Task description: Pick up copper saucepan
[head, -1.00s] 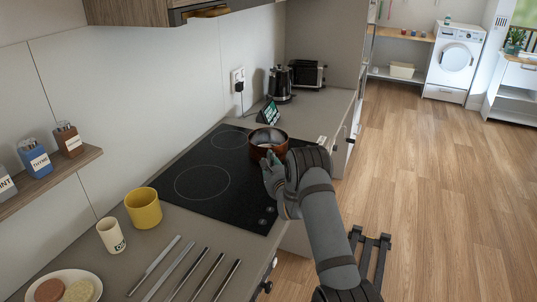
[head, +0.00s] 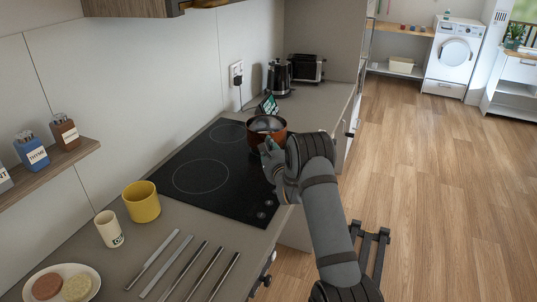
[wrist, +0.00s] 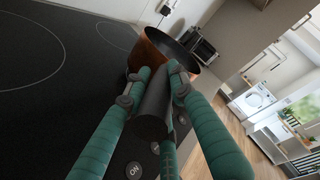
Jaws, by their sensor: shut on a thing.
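The copper saucepan (head: 277,127) is at the right side of the black cooktop (head: 200,178), near its far right edge. It looks upright and slightly above the glass, though the gap is hard to judge. In the wrist view the copper body (wrist: 152,50) is beyond my fingers, with its dark handle (wrist: 153,108) running back between them. My gripper (head: 272,160) is shut on the handle, and its green fingers (wrist: 158,84) lie along both sides of it. In the head view the handle is hidden by my gripper.
A phone or small screen (head: 268,105) stands behind the pan, with a kettle (head: 279,78) and toaster (head: 309,68) farther back. A yellow mug (head: 141,203), white cup (head: 109,230) and several metal bars (head: 184,265) are nearer. Open floor (head: 430,190) lies right of the counter.

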